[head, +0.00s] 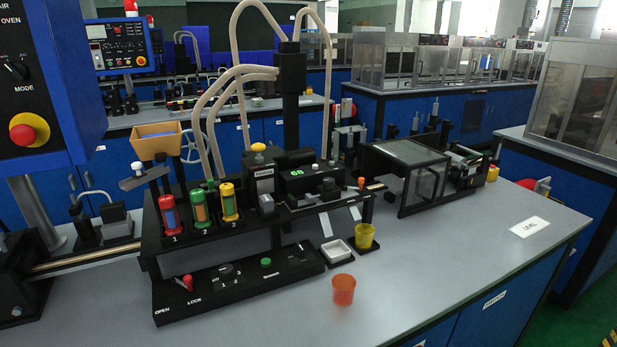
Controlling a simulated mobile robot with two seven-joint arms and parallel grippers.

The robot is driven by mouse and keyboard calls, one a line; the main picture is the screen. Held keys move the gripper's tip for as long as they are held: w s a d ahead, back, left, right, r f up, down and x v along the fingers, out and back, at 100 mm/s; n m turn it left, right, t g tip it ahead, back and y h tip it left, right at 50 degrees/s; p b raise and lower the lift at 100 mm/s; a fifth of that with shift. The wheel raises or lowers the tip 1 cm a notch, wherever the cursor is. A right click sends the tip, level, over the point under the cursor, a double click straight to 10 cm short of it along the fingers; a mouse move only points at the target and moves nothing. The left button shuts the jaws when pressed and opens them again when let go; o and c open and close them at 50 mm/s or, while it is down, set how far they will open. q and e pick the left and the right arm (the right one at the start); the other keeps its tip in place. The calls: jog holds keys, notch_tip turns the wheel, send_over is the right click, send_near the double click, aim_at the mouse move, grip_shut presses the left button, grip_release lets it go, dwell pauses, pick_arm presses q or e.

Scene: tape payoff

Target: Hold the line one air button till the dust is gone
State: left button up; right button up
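The black tape machine (225,225) stands on the grey bench. The front panel (240,281) has a red lever (187,283) near the words OPEN and LOCK, a green button (266,262), and small markings 1, 2 and 3. I cannot tell which control is the line one air button. Dust is too small to make out. Neither gripper is in view.
An orange cup (343,289), a yellow cup (364,236) and a small white tray (337,251) are at the machine's front right. A clear-sided black box (409,170) stands behind them. A blue control cabinet (80,90) is at left. The bench's right front (450,255) is clear.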

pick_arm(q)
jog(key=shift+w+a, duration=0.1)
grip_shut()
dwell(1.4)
